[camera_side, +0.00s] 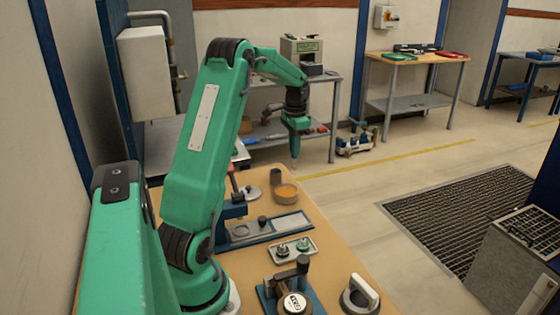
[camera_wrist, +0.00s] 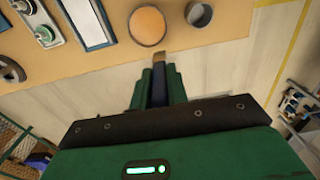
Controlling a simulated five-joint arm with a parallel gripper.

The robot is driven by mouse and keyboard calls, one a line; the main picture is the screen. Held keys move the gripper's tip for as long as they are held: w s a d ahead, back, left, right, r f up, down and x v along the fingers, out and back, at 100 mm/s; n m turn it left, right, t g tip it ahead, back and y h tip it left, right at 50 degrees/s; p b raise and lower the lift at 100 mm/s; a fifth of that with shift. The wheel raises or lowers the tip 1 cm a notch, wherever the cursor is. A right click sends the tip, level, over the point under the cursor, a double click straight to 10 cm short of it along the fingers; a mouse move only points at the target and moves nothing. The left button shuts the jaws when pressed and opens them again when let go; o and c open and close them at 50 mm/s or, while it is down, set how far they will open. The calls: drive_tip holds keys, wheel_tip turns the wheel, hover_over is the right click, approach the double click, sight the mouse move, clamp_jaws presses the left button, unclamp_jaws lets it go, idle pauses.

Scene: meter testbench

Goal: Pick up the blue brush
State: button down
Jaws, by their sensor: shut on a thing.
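My gripper (camera_side: 296,130) is high above the far end of the wooden bench, pointing down. In the wrist view, its green fingers (camera_wrist: 158,78) are shut on the blue brush (camera_wrist: 158,92). The blue part sits between the fingers and a tan tip sticks out past them.
The wooden bench (camera_side: 333,262) holds a dish with orange contents (camera_side: 287,192), a dark cup (camera_side: 276,176), a blue fixture with a pale plate (camera_side: 290,222), a small tray of fittings (camera_side: 292,250) and a round gauge (camera_side: 294,303).

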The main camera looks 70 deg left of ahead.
drive_tip(key=shift+w+d+r, duration=0.25)
drive_tip(key=shift+d+r, duration=0.2)
drive_tip(key=shift+d, duration=0.25)
drive_tip(key=shift+w+d+r, duration=0.25)
drive_tip(key=shift+d+r, duration=0.15)
drive_tip(key=shift+d, duration=0.25)
drive_tip(key=s, duration=0.1)
drive_tip(key=s+f, duration=0.1)
drive_tip(key=s, duration=0.1)
drive_tip(key=s+a+f, duration=0.1)
drive_tip(key=shift+s, duration=0.15)
drive_tip(key=shift+f, duration=0.2)
drive_tip(key=shift+f, duration=2.8)
drive_tip(key=shift+d+f, duration=0.1)
drive_tip(key=shift+f, duration=0.55)
idle(0.9)
drive_tip(key=shift+r, duration=0.1)
wheel_tip(320, 180, up, 7)
idle(1.1)
